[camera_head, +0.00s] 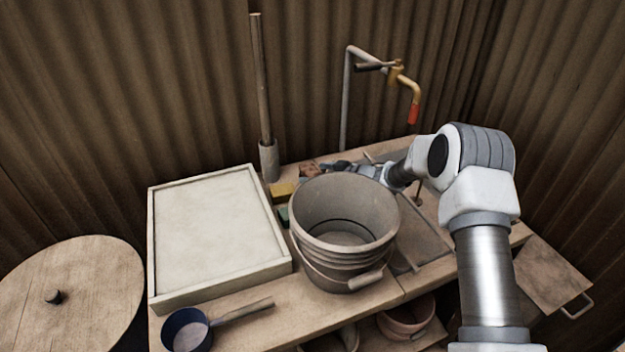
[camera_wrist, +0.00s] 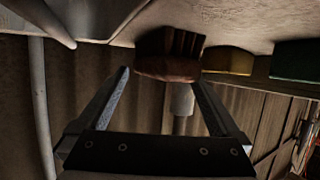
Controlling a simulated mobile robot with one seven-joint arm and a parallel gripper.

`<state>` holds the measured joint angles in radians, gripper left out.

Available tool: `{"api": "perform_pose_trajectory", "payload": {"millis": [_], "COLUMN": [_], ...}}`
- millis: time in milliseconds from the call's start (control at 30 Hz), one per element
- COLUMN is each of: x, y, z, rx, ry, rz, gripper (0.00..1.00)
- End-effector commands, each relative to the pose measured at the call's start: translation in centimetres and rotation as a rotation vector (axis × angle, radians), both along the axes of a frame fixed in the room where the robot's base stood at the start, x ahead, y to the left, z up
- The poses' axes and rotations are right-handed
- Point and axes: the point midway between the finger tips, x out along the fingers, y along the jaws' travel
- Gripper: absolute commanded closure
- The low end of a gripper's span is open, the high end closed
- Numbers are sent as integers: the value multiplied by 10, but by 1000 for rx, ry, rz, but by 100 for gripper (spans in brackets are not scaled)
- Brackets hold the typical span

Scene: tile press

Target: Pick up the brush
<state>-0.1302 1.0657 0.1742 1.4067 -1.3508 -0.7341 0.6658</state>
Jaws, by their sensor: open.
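The brush (camera_head: 310,169) is a small reddish-brown block at the back of the bench, behind the bucket. In the wrist view the brush (camera_wrist: 168,54) shows brown with dark ridges, just past my fingertips and roughly in line with the gap between them. My gripper (camera_wrist: 163,78) is open with nothing between its fingers. In the head view my gripper (camera_head: 339,167) reaches in low from the right and points left at the brush, partly hidden by the bucket rim. Whether a finger touches the brush cannot be told.
A large bucket (camera_head: 345,250) stands in front of my gripper. A yellow block (camera_head: 283,191) and a green block (camera_head: 284,215) lie beside the brush. An upright pole in a holder (camera_head: 269,160) and a framed pale tray (camera_head: 212,235) are to the left. A tap (camera_head: 398,78) rises behind.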

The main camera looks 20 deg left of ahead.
Motion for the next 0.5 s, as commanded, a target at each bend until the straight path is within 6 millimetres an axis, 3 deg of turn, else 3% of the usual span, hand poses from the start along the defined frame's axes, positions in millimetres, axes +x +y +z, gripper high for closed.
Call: {"api": "perform_pose_trajectory", "payload": {"millis": [167,500], "x": [0,0], "y": [0,-1], "z": [1,0], "rx": [0,-1], "ry": [0,0], "rz": [0,-1], "gripper": [2,63]}}
